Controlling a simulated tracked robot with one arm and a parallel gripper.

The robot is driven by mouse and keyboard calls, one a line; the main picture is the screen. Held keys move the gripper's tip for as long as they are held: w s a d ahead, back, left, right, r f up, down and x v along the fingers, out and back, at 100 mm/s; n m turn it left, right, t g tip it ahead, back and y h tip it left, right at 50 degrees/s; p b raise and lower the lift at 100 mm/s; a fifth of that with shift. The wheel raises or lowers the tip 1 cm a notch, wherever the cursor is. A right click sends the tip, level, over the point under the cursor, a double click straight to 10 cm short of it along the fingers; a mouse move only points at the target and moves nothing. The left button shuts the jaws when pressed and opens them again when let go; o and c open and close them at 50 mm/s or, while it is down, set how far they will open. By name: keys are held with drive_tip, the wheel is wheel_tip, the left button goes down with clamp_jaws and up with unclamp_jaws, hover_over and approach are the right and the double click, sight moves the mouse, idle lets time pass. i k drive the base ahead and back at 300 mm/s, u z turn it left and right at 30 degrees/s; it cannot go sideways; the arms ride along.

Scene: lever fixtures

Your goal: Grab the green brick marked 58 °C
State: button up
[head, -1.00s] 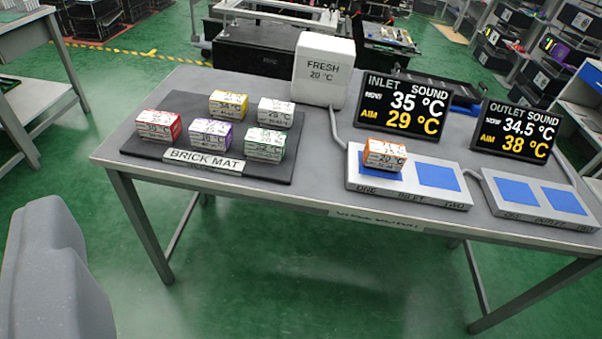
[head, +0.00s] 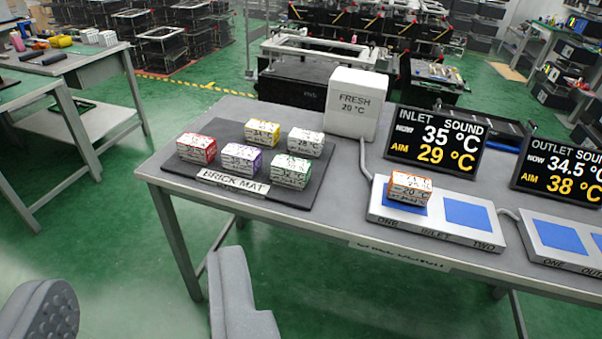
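The green brick (head: 291,171) sits at the front right of the dark brick mat (head: 262,205). Its top and front are white with print; the number looks like 32 °C but is too small to read surely. Red (head: 197,148), purple (head: 241,158), yellow (head: 262,132) and white (head: 305,142) bricks share the mat. My gripper (head: 140,282) shows as two grey fingers at the lower left, wide apart with nothing between them. It is in front of the table, apart from the green brick.
An orange brick (head: 409,188) sits on pad one of the inlet plate (head: 432,227); pad two is bare. The outlet plate (head: 565,262) is empty. A white FRESH box (head: 356,103) and two screens (head: 435,142) stand behind. Another table (head: 70,60) is at the left.

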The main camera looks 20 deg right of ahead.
sight(292, 172)
drive_tip(key=z, duration=0.05)
drive_tip(key=i, duration=1)
drive_tip(key=u, duration=0.05)
